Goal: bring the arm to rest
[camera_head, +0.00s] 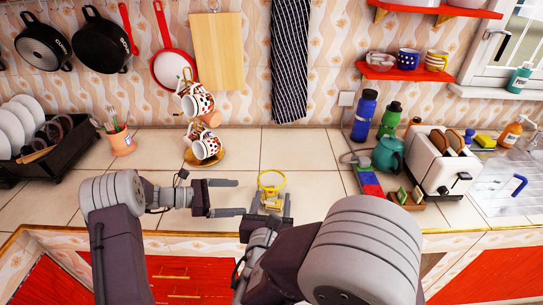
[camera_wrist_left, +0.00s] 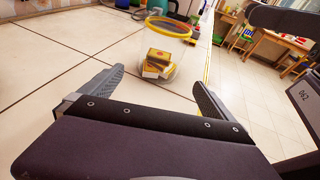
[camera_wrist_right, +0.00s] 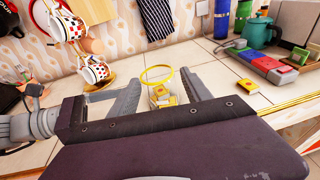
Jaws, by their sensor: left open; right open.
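My left gripper (camera_head: 240,197) is open above the counter in the head view, with its fingers pointing right. It shows open and empty in the left wrist view (camera_wrist_left: 158,78). My right gripper (camera_head: 272,197) is open, pointing toward the wall, just right of the left fingertips. It shows open in the right wrist view (camera_wrist_right: 162,76). A yellow ring (camera_head: 261,184) with small yellow boxes (camera_wrist_left: 158,56) below it stands by the right fingertips. Neither gripper is visibly shut on it. Two black pans (camera_head: 42,45) (camera_head: 101,44) and a red-rimmed pan (camera_head: 170,68) hang on the wall.
A mug tree with mugs (camera_head: 206,147) stands behind the left gripper. A dish rack (camera_head: 60,168) is at the left. Bottles (camera_head: 364,116), a teal kettle (camera_head: 387,154) and a toaster (camera_head: 436,160) stand right. The tiled counter (camera_head: 315,160) is clear between them.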

